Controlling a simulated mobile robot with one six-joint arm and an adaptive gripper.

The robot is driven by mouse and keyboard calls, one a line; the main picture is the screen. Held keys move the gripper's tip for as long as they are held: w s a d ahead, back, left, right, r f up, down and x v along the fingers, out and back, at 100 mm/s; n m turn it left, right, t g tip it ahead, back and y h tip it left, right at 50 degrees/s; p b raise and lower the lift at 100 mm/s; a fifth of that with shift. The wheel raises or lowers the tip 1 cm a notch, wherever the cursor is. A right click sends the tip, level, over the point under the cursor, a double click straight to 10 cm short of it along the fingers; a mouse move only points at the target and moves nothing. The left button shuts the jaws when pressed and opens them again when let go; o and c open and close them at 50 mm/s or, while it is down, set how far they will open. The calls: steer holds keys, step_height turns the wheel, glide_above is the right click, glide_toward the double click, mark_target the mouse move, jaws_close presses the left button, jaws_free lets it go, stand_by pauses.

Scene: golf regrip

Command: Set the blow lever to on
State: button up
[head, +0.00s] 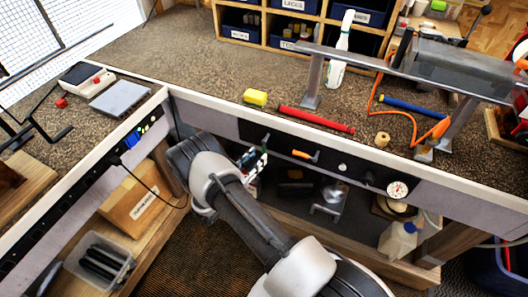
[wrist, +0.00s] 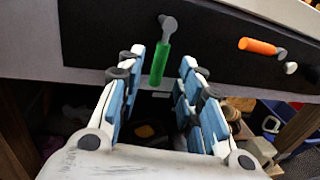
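In the wrist view a green-handled lever (wrist: 160,62) hangs almost straight down from its grey pivot on a dark panel. An orange-handled lever (wrist: 257,46) lies nearly level to its right, handle pointing left; it also shows in the head view (head: 303,154). No label shows which one is the blow lever. My gripper (wrist: 159,68) is open, its blue-padded fingers on either side of the green handle in the picture. Contact cannot be told. In the head view my gripper (head: 253,160) is at the bench front and hides most of the green lever.
The dark panel (head: 281,147) runs along the bench front below the white edge, with a round gauge (head: 397,189) at its right. A red grip (head: 316,120) and a yellow sponge (head: 255,97) lie on the bench above. A shelf with a metal bracket (head: 329,199) lies below.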

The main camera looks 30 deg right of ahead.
mark_target(263, 152)
steer(key=shift+b+x, duration=0.45)
steer(key=shift+x, duration=2.3)
steer(key=shift+c, duration=0.5)
jaws_close()
